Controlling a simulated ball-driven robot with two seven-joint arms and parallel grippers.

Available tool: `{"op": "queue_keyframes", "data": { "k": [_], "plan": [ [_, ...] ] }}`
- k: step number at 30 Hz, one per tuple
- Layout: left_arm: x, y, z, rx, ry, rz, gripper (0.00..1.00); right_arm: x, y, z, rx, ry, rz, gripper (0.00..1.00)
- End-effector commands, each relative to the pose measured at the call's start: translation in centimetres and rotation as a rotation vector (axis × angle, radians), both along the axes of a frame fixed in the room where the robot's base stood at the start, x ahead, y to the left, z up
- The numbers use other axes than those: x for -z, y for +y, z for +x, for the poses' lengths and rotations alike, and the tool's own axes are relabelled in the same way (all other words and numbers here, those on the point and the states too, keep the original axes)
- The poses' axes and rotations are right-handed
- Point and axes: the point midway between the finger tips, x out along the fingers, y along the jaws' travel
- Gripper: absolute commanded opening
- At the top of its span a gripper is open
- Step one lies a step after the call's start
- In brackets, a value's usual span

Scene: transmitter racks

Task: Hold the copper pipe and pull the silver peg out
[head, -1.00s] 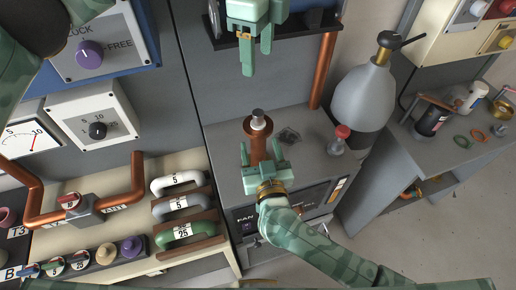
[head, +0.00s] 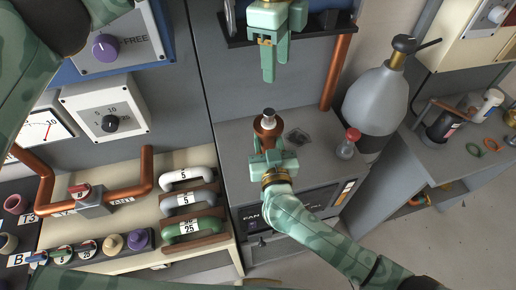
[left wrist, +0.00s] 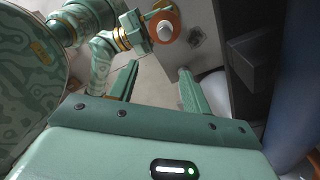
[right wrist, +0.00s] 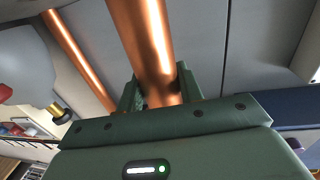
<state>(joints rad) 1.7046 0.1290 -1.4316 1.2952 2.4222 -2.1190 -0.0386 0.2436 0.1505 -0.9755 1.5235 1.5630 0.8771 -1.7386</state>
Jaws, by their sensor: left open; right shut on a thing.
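The copper pipe (head: 266,136) stands upright on the grey bench, with the silver peg (head: 268,119) in its top end. My right gripper (head: 272,158) is shut around the pipe below the peg. In the right wrist view the pipe (right wrist: 148,45) runs between its fingers. My left gripper (head: 275,68) is open and empty, above and behind the pipe, apart from the peg. The left wrist view shows the peg (left wrist: 165,29) on the copper-coloured pipe top (left wrist: 163,15), beyond the open fingers. The peg's lower part is hidden inside the pipe.
Right of the pipe are a small dark square (head: 299,137), a red-capped flask (head: 347,147) and a large grey bottle (head: 382,95). A fixed copper pipe (head: 337,70) rises behind. A panel with coloured handles (head: 188,201) is on the left.

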Motion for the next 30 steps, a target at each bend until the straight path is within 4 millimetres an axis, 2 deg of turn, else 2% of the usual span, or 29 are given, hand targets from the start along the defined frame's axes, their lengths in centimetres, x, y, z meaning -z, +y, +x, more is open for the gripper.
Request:
{"op": "queue_keyframes", "data": {
  "k": [5, 9, 12, 15, 20, 23, 27, 28, 30],
  "plan": [
    [4.9, -3.6, -3.5, -0.239, 0.213, -0.232, 0.48, 0.0, 0.0, 0.0, 0.001, 0.000, 0.000, 0.00],
    [8.0, -7.6, -7.1, -0.550, 0.494, -0.476, 0.48, 0.1, 0.0, 0.0, 0.001, 0.001, 0.000, 0.00],
    [8.8, -9.7, -9.0, -0.787, 0.718, -0.630, 0.48, 0.1, 0.0, 0.0, 0.001, 0.001, 0.000, 0.00],
    [8.9, -11.1, -10.1, -1.027, 0.956, -0.765, 0.48, 0.1, -0.1, 0.0, 0.001, 0.001, 0.000, 0.00],
    [8.6, -10.9, -10.4, -1.412, 1.371, -0.947, 0.48, 0.1, -0.1, 0.0, 0.001, 0.001, 0.000, 0.00],
    [8.7, -9.4, -9.9, -1.647, 1.647, -1.044, 0.48, 0.1, -0.1, 0.0, 0.001, 0.001, 0.000, 0.00],
    [9.7, -5.4, -9.2, -1.953, 2.054, -1.161, 0.48, 0.1, -0.1, 0.0, 0.001, 0.001, 0.000, 0.00],
    [10.1, -4.4, -9.1, 1.980, -2.107, 1.166, 0.48, 0.1, -0.1, 0.0, 0.001, 0.001, 0.000, 0.00],
    [11.0, -2.0, -9.0, 1.819, -1.989, 1.054, 0.48, 0.1, -0.1, 0.0, 0.001, 0.001, 0.000, 0.00]
  ]
}}
